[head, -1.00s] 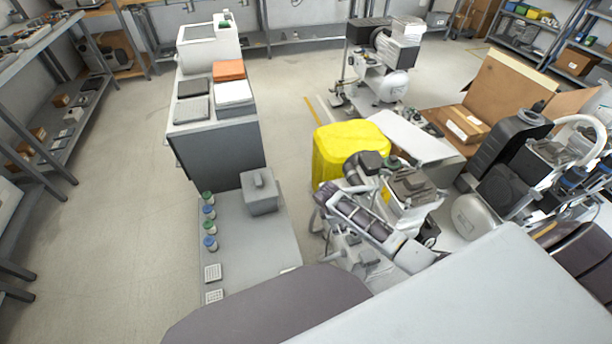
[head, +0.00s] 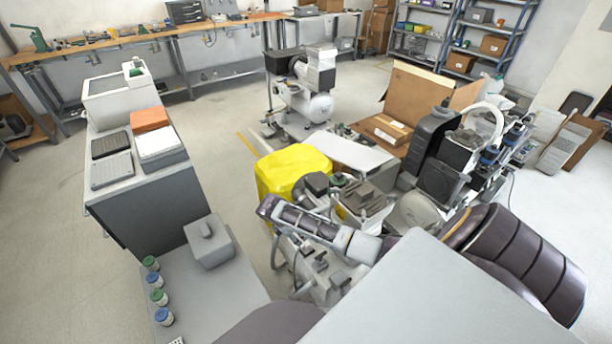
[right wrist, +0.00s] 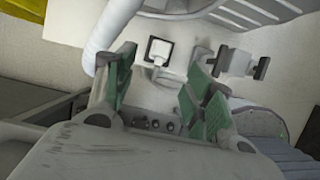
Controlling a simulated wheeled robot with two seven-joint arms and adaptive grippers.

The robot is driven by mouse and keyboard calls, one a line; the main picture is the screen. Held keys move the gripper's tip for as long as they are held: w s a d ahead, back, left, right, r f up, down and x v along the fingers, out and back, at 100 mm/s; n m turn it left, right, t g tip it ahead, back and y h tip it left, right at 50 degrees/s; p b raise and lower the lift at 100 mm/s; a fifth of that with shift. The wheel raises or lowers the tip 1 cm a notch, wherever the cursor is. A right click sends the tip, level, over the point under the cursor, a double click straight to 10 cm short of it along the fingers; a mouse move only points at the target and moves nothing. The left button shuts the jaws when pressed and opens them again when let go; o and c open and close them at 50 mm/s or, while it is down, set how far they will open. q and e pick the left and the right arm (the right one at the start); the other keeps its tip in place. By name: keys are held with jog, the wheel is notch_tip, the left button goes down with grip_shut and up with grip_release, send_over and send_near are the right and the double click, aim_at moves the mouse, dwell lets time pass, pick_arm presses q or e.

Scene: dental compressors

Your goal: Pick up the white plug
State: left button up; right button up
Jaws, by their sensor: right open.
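In the right wrist view a small white square piece (right wrist: 160,49), set against a dark outline, lies beyond and between the fingertips of my right gripper (right wrist: 166,72). It looks like the white plug, but the view is too coarse to be sure. The two green-padded fingers stand apart with nothing between them, and the white piece is clear of both pads. In the head view my right forearm reaches over the compressor parts beside the yellow bin. I cannot pick out the plug there. My left gripper is not in view.
A pale hose (right wrist: 103,35) runs close to the left finger. A grey T-shaped fitting (right wrist: 240,64) is to the right. In the head view the yellow bin (head: 285,172), a compressor (head: 308,90) and an open cardboard box (head: 430,88) crowd the area. Floor between cabinet and bin is open.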

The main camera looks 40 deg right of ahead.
jog(key=b, duration=0.1)
send_near(306, 244)
jog(key=x, duration=0.2)
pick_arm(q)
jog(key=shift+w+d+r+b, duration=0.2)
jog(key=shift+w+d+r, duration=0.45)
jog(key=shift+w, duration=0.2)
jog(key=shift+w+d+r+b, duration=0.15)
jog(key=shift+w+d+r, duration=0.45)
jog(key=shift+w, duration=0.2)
pick_arm(e)
jog(key=shift+w+x, duration=0.15)
jog(key=shift+x, duration=0.7)
jog(key=shift+w+x, duration=0.1)
jog(key=shift+x, duration=0.7)
jog(key=shift+d, duration=0.1)
